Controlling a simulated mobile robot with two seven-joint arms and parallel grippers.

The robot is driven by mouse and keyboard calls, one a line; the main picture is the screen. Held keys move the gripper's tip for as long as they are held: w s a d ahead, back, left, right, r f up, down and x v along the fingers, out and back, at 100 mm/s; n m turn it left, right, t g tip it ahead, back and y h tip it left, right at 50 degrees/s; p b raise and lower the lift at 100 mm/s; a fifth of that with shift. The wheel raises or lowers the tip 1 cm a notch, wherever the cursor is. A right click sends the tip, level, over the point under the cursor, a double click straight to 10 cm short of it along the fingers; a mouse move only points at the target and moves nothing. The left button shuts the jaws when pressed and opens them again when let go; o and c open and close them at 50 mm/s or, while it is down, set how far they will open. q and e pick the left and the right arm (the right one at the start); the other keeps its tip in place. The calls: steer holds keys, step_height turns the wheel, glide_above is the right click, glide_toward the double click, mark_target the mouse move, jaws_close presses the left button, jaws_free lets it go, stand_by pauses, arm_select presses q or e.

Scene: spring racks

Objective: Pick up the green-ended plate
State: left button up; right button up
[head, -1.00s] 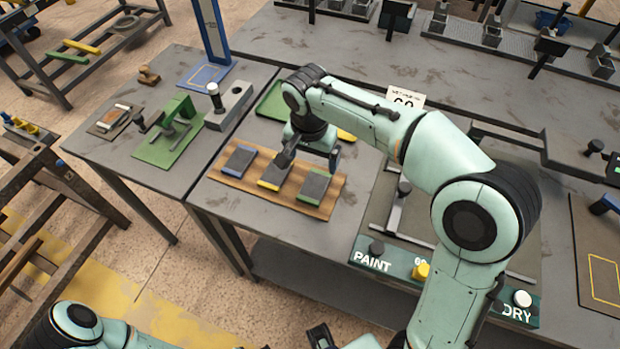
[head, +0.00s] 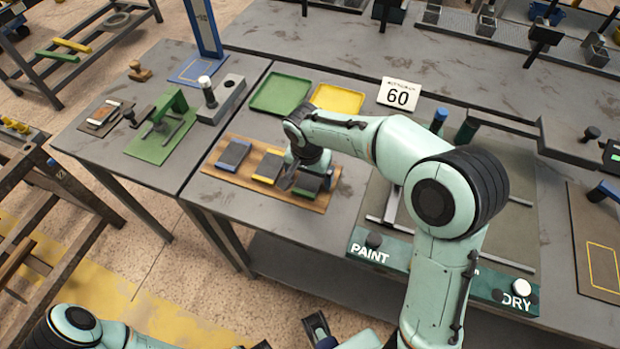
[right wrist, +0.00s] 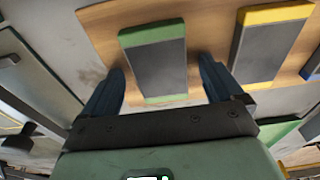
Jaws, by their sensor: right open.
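The green-ended plate (head: 309,184), dark grey with green ends, lies rightmost on a wooden board (head: 226,176) in the head view, partly covered by my right gripper (head: 300,182). In the right wrist view the green-ended plate (right wrist: 158,65) lies between the two dark blue fingers of my right gripper (right wrist: 163,78), which are open and apart from its sides. I cannot tell how far above the board the fingertips are. My left gripper (head: 320,332) shows only in part at the bottom edge of the head view, and its jaws are unclear.
A yellow-ended plate (head: 268,167) and a blue-ended plate (head: 233,153) lie on the same board. Behind it are a green tray (head: 280,93), a yellow tray (head: 338,99) and a "60" card (head: 398,95). The PAINT/DRY fixture (head: 440,272) stands at the right.

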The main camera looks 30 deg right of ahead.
steer(key=shift+r, duration=0.1)
jaws_close()
steer(key=shift+r, duration=0.1)
